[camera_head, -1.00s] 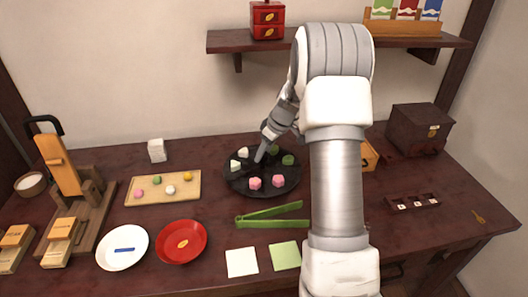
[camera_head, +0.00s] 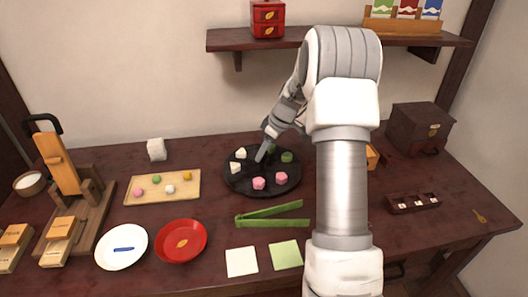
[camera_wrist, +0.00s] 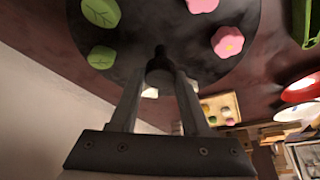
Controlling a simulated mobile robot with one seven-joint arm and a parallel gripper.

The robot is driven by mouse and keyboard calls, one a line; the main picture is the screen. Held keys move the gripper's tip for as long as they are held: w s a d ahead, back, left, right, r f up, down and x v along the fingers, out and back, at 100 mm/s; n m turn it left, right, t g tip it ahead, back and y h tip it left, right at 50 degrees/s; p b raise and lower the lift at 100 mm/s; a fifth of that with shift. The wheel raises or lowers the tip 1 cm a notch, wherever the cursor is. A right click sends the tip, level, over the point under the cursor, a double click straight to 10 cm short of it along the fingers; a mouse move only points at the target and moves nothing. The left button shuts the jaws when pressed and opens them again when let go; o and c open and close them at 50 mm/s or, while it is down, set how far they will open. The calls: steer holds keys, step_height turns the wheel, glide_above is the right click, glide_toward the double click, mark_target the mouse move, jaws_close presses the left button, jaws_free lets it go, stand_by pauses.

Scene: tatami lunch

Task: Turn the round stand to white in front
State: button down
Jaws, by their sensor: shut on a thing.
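The round stand (camera_head: 241,181) is a black disc at the middle back of the table. Two pink sweets (camera_head: 259,183) sit at its front, toward the right. Two white sweets (camera_head: 236,167) sit on its left side, and green sweets (camera_head: 287,156) sit at its back right. My gripper (camera_head: 261,155) reaches down over the stand's middle. In the wrist view my gripper (camera_wrist: 160,77) is shut on the dark centre knob (camera_wrist: 160,62) of the stand. Pink and green sweets show there; the white ones are mostly hidden behind the fingers.
Green tongs (camera_head: 272,222) lie in front of the stand. A wooden tray of small sweets (camera_head: 180,197) lies to its left, with a red plate (camera_head: 181,256) and a white plate (camera_head: 105,258) nearer the front.

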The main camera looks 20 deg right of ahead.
steer(key=shift+w+d+r+n+g+y, duration=0.1)
steer(key=shift+n+g+y, duration=0.3)
steer(key=shift+n, duration=0.9)
steer(key=shift+d+n+g+y, duration=0.1)
steer(key=shift+n+g+y, duration=0.25)
steer(key=shift+n, duration=0.95)
steer(key=shift+w+n+g+y+p, duration=0.15)
steer(key=shift+n+g+p, duration=0.45)
steer(key=shift+n+p, duration=0.6)
steer(key=shift+n+g+y+p, duration=0.1)
steer(key=shift+n+g+p, duration=0.55)
steer(key=shift+n, duration=1.05)
steer(key=shift+w+a+n+g+h+p, duration=0.15)
steer(key=shift+n+g+p, duration=0.25)
steer(key=shift+n, duration=0.55)
steer(key=shift+s+d+n+g+h+p, duration=0.1)
steer(key=shift+n+g+p, duration=0.1)
steer(key=shift+n+p, duration=0.6)
steer(key=shift+w+a+n+g+h+p, duration=0.15)
steer(key=shift+n+g+p, duration=0.2)
steer(key=shift+n, duration=0.7)
steer(key=shift+n+g+h+p, duration=0.3)
steer(key=shift+n+g+p, duration=0.1)
steer(key=shift+n, duration=0.75)
steer(key=shift+n+g+h+p, duration=0.3)
steer(key=shift+n+p, duration=0.1)
steer(key=shift+n, duration=1.35)
steer(key=shift+c, duration=1.8)
jaws_free()
